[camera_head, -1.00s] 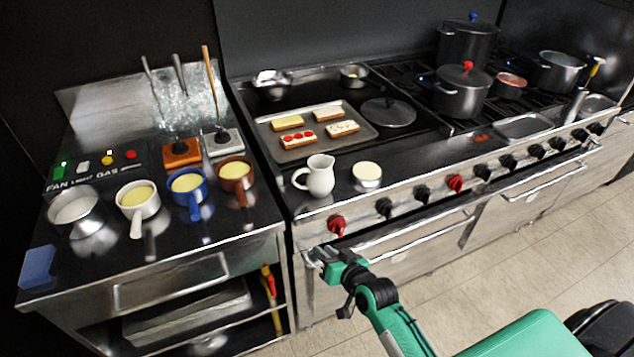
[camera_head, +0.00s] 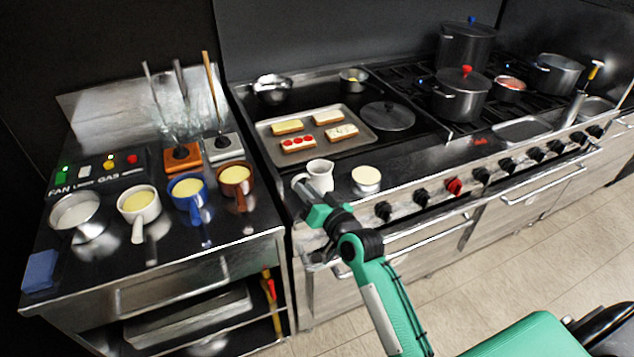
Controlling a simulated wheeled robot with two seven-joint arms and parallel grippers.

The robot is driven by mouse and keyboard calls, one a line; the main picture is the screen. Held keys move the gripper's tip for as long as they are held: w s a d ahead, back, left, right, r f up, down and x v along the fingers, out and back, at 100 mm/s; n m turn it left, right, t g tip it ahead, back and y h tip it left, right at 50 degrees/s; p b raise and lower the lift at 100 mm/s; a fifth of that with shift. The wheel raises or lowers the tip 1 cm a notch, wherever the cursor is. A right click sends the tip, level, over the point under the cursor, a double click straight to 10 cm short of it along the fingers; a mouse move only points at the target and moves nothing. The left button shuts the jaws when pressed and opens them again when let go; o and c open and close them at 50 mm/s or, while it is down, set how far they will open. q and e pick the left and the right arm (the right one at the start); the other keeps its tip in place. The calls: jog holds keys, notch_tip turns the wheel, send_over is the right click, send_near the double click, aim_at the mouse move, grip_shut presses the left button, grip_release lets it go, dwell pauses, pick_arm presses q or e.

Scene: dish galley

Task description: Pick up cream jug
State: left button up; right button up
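The white cream jug (camera_head: 320,173) stands upright on the dark front ledge of the range, left of a small round dish with a cream-coloured top (camera_head: 366,178). Its spout and upper body show, and its lower part is hidden behind my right gripper. My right gripper (camera_head: 303,192), green and grey, is in front of the jug and at its lower left, by the handle side. Its fingers are small and overlap the jug in the picture, so I cannot tell whether they touch it or how wide they are apart. My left gripper is not in view.
A tray of topped bread slices (camera_head: 355,146) lies behind the jug. Several handled cups, including a blue one (camera_head: 187,192) and a brown one (camera_head: 235,178), stand on the left counter (camera_head: 180,248). Red and black knobs line the range front. Pots (camera_head: 462,97) stand at the back right.

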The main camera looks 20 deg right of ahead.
aim_at(295, 178)
jog(key=shift+a+f+p+x, duration=0.15)
jog(key=shift+p+x, duration=0.25)
jog(key=shift+x, duration=0.95)
jog(key=shift+a+f+p+x, duration=0.15)
jog(key=shift+p+x, duration=0.25)
jog(key=shift+x, duration=0.9)
jog(key=shift+s+d, duration=0.1)
jog(key=shift+c, duration=0.2)
grip_shut()
